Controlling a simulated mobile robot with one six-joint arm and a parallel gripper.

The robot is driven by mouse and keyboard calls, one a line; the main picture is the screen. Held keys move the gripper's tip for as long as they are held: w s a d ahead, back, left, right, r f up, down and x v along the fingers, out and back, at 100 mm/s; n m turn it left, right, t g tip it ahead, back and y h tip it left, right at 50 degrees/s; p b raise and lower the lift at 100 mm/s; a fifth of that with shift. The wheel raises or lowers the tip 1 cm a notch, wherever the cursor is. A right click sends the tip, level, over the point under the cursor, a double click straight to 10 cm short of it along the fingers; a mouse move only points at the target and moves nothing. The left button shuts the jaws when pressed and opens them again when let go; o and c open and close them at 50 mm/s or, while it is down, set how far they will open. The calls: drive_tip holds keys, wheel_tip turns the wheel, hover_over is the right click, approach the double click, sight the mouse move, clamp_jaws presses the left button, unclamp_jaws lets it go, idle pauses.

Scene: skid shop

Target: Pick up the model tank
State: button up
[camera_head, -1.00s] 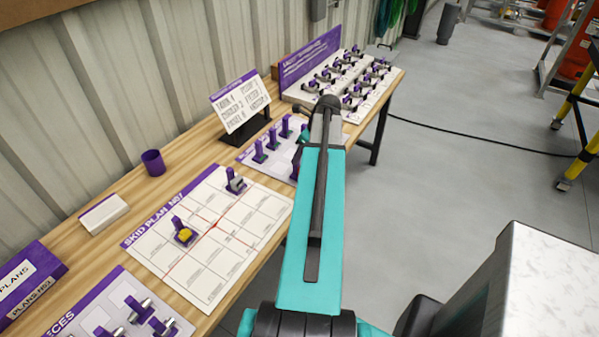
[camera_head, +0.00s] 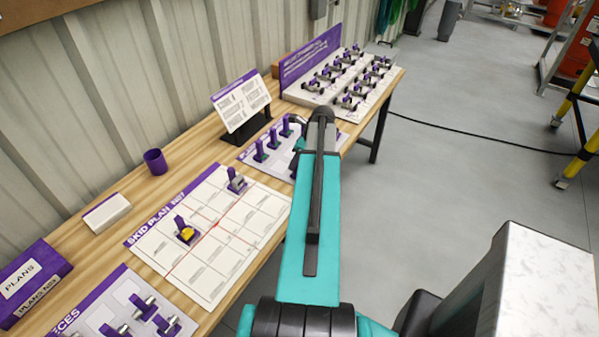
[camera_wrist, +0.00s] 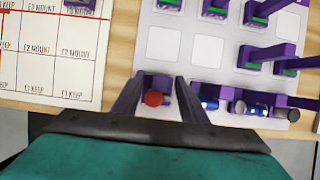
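In the wrist view my gripper (camera_wrist: 163,82) is over the near edge of a white pieces board (camera_wrist: 172,43). Its two dark purple fingers are apart. A small piece with a round red end (camera_wrist: 153,98) shows between them; I cannot tell whether they touch it. To the right, in the same row, lie a blue-ended cylinder (camera_wrist: 209,103) and a grey cylinder (camera_wrist: 239,106) on purple holders. None is clearly readable as the model tank. In the head view my arm hides the gripper and part of this board (camera_head: 250,153).
Purple upright pieces with green bases (camera_wrist: 258,55) stand close to the right of my gripper. The skid plan board (camera_head: 206,277) lies to the left, holding a yellow piece (camera_head: 186,234) and a grey piece (camera_head: 237,183). A tilted sign (camera_head: 240,103) stands behind.

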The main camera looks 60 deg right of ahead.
clamp_jaws()
drive_tip(key=shift+r, duration=0.1)
idle(0.4)
drive_tip(key=shift+r+b, duration=0.95)
drive_tip(key=shift+r, duration=0.6)
drive_tip(key=s+a+r+b, duration=0.1)
drive_tip(key=s+a+b, duration=0.5)
drive_tip(key=s, duration=0.5)
drive_tip(key=shift+a, duration=1.05)
drive_tip(key=b, duration=0.4)
drive_tip(key=shift+s+a+r, duration=0.1)
drive_tip(key=shift+s+a, duration=0.1)
drive_tip(key=shift+s, duration=0.05)
drive_tip(key=s+b, duration=0.1)
drive_tip(key=b, duration=0.4)
drive_tip(key=shift+a+r, duration=0.1)
drive_tip(key=shift+a, duration=0.3)
